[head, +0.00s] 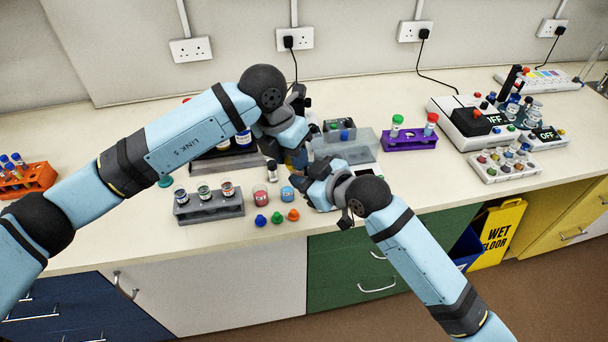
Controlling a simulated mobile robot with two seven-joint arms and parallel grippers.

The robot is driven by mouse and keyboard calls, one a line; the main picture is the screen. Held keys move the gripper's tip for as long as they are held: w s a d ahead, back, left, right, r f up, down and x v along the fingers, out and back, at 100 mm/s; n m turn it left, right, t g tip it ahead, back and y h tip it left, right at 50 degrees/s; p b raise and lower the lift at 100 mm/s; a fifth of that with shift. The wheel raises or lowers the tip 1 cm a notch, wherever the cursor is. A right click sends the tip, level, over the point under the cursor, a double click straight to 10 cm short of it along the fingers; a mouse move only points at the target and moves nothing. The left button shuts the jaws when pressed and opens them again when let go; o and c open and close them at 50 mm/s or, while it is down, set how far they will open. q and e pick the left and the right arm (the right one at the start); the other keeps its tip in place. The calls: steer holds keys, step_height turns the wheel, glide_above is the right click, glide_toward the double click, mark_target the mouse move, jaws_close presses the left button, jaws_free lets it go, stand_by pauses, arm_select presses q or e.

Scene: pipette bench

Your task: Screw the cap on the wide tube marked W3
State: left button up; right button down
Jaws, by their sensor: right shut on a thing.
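A grey rack (209,209) at the front left holds several wide tubes (204,192) with dark contents; their marks are too small to read, so I cannot tell which is W3. Loose blue (260,220), green (276,217) and orange (293,215) caps lie on the bench right of the rack. My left gripper (290,146) is above the bench behind them, its fingertips mostly hidden. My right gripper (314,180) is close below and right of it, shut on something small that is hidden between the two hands. I cannot tell whether that is a tube or a cap.
A grey tray (358,150) and a purple rack (410,141) are behind to the right. An orange rack (30,180) is at the far left.

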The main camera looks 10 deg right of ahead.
arm_select(q)
steer(key=shift+c, duration=0.2)
steer(key=o, duration=1.1)
steer(key=v, duration=1.2)
